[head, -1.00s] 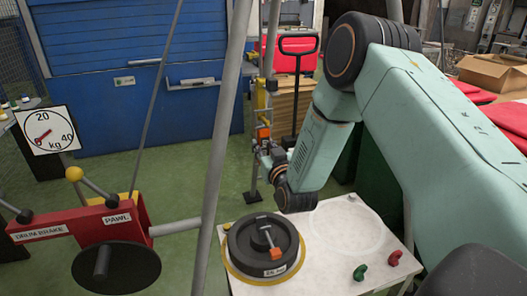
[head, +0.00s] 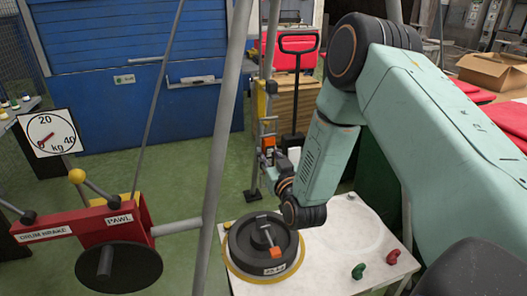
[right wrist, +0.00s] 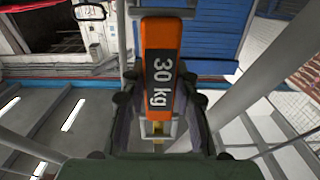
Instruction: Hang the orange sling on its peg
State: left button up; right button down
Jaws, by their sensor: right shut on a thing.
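The orange sling (head: 269,146) is a small orange piece at the end of my right arm in the head view. In the right wrist view, it is an orange block (right wrist: 162,40) with a black "30 kg" label. My right gripper (head: 268,158) is shut on it, with dark fingers on both sides of its lower part in the wrist view. A grey stand (head: 253,180) with short side pegs rises right beside it. I cannot tell whether the sling touches a peg. My left gripper is not in view.
A white table (head: 330,272) carries a black round weight (head: 245,250) with an orange-ended handle, plus a green and a red hook. A grey slanted pole (head: 218,150) crosses the middle. A red drum brake (head: 70,228) and kg dial (head: 48,133) stand left.

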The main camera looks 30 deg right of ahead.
jog(key=shift+p+v, duration=0.65)
jog(key=shift+v, duration=1.8)
